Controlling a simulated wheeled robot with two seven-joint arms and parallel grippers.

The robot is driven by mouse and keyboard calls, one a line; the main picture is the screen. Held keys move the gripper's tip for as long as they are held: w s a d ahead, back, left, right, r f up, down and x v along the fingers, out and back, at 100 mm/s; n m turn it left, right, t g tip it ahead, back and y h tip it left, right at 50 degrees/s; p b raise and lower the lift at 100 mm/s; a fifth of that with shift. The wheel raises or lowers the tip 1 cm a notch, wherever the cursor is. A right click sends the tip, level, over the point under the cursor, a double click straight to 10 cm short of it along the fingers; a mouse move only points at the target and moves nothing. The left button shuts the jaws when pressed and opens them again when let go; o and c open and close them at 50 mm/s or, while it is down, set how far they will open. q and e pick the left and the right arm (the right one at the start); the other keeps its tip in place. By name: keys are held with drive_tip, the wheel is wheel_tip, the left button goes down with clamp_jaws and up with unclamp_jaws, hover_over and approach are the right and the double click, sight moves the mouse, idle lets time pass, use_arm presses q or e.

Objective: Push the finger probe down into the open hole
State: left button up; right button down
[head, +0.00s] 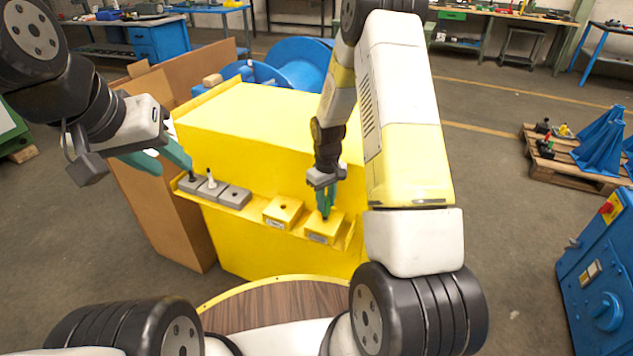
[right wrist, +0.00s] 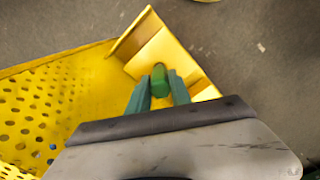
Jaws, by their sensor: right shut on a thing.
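My right gripper (head: 326,207) is shut on a green finger probe (right wrist: 159,80), a short upright cylinder between the green fingers in the right wrist view. The probe is over the right yellow block (head: 322,231); the hole there is hidden, and I cannot tell how deep the probe sits. A white probe (head: 211,179) stands upright on the middle grey block.
The blocks sit in a row on a yellow ledge of a large yellow housing (head: 265,120). A third grey block (head: 235,197) lies beside the white probe. A perforated yellow panel (right wrist: 50,100) shows in the right wrist view. A brown panel (head: 165,205) stands at left.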

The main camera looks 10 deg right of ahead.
drive_tip(key=shift+f, duration=0.75)
drive_tip(key=c, duration=1.1)
unclamp_jaws()
wheel_tip(320, 180, up, 8)
drive_tip(key=shift+f, duration=0.1)
